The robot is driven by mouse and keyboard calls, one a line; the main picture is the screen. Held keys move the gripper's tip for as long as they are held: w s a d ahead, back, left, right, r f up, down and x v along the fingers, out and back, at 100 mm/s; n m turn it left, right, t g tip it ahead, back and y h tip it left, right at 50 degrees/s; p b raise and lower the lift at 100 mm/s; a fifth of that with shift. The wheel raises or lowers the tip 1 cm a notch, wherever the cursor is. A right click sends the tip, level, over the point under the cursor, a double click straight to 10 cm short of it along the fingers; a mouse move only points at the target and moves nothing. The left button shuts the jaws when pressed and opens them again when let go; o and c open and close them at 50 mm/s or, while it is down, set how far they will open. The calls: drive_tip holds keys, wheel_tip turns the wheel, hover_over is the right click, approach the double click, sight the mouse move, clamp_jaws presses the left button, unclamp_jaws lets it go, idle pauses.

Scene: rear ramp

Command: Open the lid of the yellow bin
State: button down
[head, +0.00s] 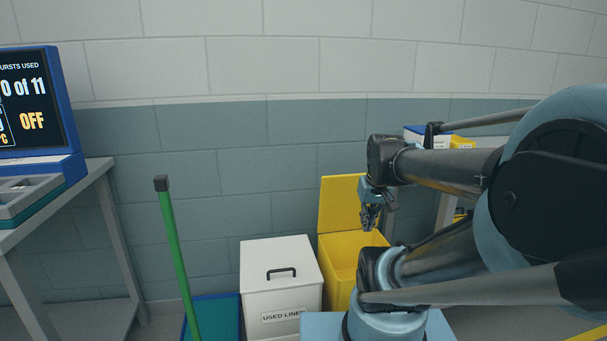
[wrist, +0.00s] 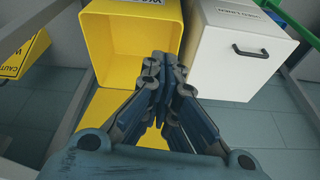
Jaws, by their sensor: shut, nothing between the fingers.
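The yellow bin (head: 343,258) stands on the floor by the wall, right of a white bin. Its lid (head: 338,203) is raised and stands upright at the back, toward the wall. The wrist view looks down into the open yellow bin (wrist: 88,45), with part of the lid (wrist: 103,105) below its opening. My gripper (head: 369,218) is above the bin, in front of the right part of the lid in the head view. In the wrist view my gripper (wrist: 166,75) has its fingers together and empty. Whether it touches the lid cannot be told.
A white used-linen bin (head: 280,272) with a black handle stands close beside the yellow bin. A green pole (head: 176,245) leans near a blue-green container (head: 213,318). A table (head: 95,170) with a monitor (head: 35,100) is at left. A shelf with boxes (head: 440,137) is at right.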

drive_tip(key=s+f+g, duration=0.1)
drive_tip(key=s+f, duration=0.3)
drive_tip(key=s, duration=0.2)
drive_tip(key=shift+s+d+f, duration=0.15)
drive_tip(key=shift+s+f, duration=0.05)
drive_tip(key=shift+f, duration=0.05)
drive_tip(key=c, duration=2.2)
unclamp_jaws()
drive_tip(key=shift+s+f+m, duration=0.2)
drive_tip(key=shift+s+m, duration=0.05)
drive_tip(key=shift+m, duration=0.05)
drive_tip(key=o, duration=0.5)
drive_tip(key=w+r+m+g, duration=0.1)
drive_tip(key=w+r+m, duration=0.5)
drive_tip(key=w+r, duration=0.7)
drive_tip(key=w+r+m+g, duration=0.1)
drive_tip(key=w+r+m, duration=0.65)
drive_tip(key=w, duration=0.95)
drive_tip(key=w+r+m, duration=0.3)
drive_tip(key=w, duration=1)
drive_tip(key=shift+g, duration=0.3)
drive_tip(key=f, duration=1.7)
drive_tip(key=shift+s+d+f, duration=0.2)
drive_tip(key=shift+d, duration=0.2)
